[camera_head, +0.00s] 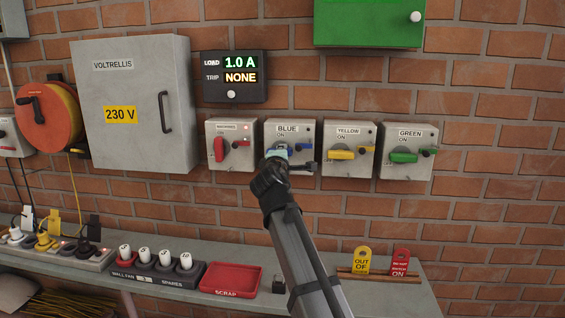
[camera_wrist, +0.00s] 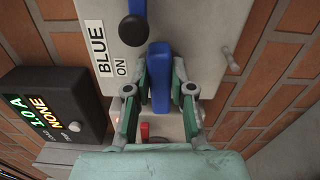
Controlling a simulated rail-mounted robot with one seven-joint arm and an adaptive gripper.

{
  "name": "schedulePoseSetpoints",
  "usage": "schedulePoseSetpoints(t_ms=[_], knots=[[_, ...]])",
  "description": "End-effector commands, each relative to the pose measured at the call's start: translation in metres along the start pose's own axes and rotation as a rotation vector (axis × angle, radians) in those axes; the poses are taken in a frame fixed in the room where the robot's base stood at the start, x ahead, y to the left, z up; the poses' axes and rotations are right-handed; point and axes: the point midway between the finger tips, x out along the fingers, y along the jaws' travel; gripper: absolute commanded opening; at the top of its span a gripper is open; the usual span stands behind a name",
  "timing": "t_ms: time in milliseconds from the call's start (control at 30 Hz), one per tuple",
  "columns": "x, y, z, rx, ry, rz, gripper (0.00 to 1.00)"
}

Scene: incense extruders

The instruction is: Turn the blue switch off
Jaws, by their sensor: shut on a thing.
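The blue switch is a grey box (camera_head: 306,134) labelled BLUE, with ON written below, second from left in the wall row. My gripper (camera_head: 279,157) is at its front in the head view and hides most of the handle. In the wrist view the blue handle (camera_wrist: 159,80) stands between the two green-padded fingers of my gripper (camera_wrist: 160,98), which is shut on it. The handle runs along the picture's height there, which is sideways across the box.
Beside it are the red-handled MACHINES switch (camera_head: 231,145), the yellow switch (camera_head: 349,149) and the green switch (camera_head: 408,151). A display (camera_head: 234,77) reads load 1.0 A, trip NONE. Below, a bench holds a red scrap tray (camera_head: 231,292) and tags (camera_head: 361,260).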

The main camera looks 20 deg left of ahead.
Motion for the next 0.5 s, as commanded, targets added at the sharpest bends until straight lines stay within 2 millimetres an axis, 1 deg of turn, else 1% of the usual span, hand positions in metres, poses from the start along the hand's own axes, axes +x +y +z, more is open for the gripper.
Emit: schedulePoseSetpoints(t_ms=[233, 500], knots=[[0.001, -0.0011, -0.0003, 0.082, 0.0, 0.001, 0.0], [0.0008, 0.0, -0.0002, 0.102, 0.0, 0.001, 0.0]])
